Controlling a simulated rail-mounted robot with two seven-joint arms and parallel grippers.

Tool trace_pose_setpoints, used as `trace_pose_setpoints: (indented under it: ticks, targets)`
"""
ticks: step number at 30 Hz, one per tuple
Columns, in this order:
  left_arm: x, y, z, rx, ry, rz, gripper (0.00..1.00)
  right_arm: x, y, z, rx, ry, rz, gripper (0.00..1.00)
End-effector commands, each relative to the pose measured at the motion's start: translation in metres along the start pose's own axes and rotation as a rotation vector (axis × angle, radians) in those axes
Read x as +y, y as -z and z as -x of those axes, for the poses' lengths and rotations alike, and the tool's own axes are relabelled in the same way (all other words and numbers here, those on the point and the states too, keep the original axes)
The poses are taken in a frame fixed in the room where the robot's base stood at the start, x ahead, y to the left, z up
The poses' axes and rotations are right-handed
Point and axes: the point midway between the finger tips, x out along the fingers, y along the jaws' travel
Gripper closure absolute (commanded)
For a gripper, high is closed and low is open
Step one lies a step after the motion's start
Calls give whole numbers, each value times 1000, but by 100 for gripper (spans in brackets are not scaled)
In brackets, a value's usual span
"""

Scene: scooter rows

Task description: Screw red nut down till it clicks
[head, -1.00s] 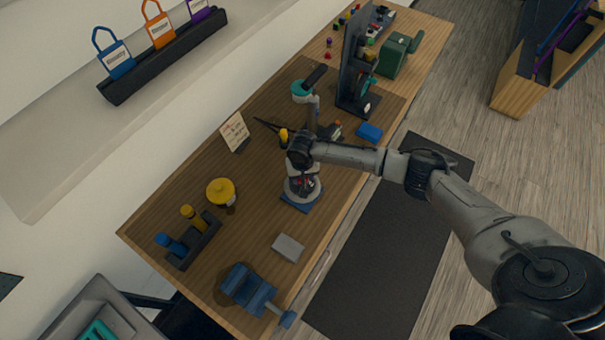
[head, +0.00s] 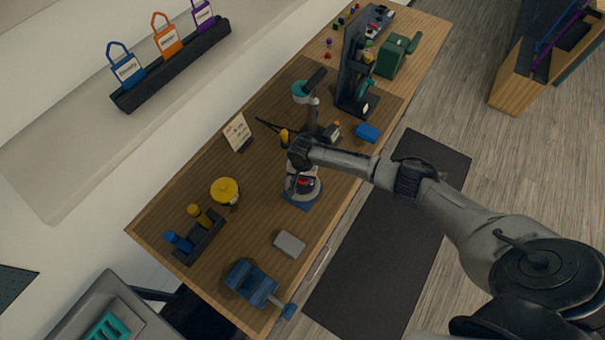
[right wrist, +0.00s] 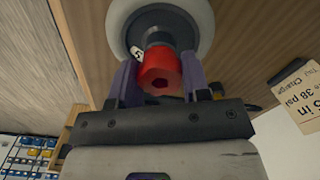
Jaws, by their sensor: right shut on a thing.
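The red nut (right wrist: 160,72) shows in the right wrist view with a dark hole in its face. It sits against the middle of a pale round part (right wrist: 196,18), with a dark collar between them. My right gripper (right wrist: 162,80) has its purple fingers on both sides of the nut and is shut on it. In the head view my right gripper (head: 303,182) points down over a grey round piece (head: 308,192) on a blue base (head: 300,204); a little red shows there. The thread behind the nut is hidden. My left gripper is not in view.
A blue vise (head: 252,283) and a grey block (head: 289,244) stand near the front of the wooden bench (head: 165,222). A yellow round thing (head: 225,190), a bottle rack (head: 205,240) and a note card (head: 237,132) stand to the left. A black stand (head: 352,85) rises behind.

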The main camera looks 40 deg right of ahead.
Motion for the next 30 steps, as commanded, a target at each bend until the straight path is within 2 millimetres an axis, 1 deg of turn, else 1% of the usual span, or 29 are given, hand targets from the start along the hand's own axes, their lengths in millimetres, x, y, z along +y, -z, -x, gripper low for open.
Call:
trace_pose_setpoints:
  ticks: [1, 13, 30]
  targets:
    - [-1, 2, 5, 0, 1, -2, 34, 1, 0, 2, -1, -2, -21, 79]
    - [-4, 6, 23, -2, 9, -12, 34, 1, 0, 2, -1, -3, -200, 79]
    - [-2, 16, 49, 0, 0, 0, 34, 1, 0, 2, -2, -3, -496, 79]
